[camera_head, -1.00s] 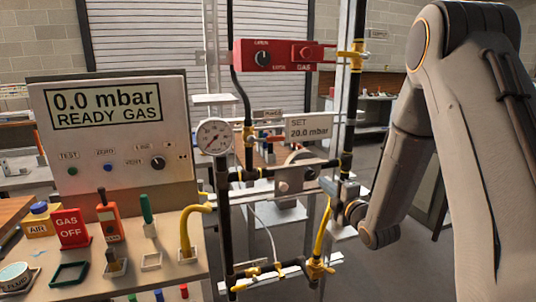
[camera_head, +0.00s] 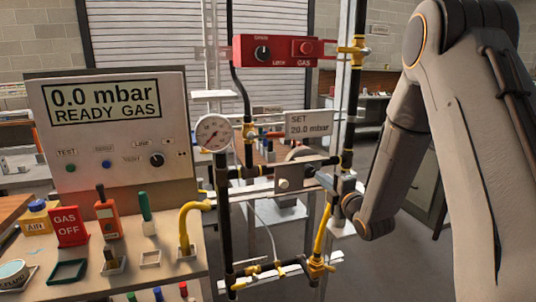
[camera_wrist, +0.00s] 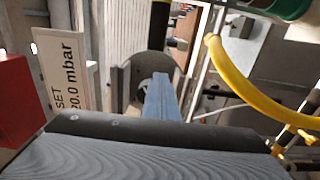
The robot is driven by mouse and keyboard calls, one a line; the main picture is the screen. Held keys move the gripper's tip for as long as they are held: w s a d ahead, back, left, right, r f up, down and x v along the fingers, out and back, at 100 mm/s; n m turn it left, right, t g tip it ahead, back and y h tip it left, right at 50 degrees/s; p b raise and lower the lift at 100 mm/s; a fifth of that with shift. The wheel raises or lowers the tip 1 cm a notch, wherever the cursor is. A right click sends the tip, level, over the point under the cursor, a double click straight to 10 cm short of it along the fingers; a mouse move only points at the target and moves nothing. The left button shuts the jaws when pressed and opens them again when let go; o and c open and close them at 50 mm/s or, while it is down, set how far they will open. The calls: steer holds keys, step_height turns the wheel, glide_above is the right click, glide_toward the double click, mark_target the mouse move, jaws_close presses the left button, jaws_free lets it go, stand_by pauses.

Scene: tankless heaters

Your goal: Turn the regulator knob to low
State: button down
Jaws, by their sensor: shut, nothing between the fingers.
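A small round pale knob (camera_head: 283,184) sits on a grey plate among the pipes in the head view. My gripper (camera_head: 314,174) is shut and empty, just right of both, from the right side. In the wrist view its closed fingers (camera_wrist: 161,97) point toward a dark grey round part (camera_wrist: 130,80); whether they touch it is unclear.
A red box (camera_head: 285,51) with a black knob and red button hangs above. A pressure gauge (camera_head: 214,134) and black pipes stand left of my gripper. A yellow hose (camera_wrist: 245,85) runs on the right in the wrist view. A panel (camera_head: 115,135) reads "0.0 mbar READY GAS".

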steer(key=shift+r, duration=0.35)
steer(key=shift+r+b, duration=0.35)
steer(key=shift+r, duration=0.45)
steer(key=shift+d, duration=0.15)
steer(key=shift+d+b, duration=0.25)
steer(key=shift+b, duration=0.1)
steer(key=shift+v, duration=2.9)
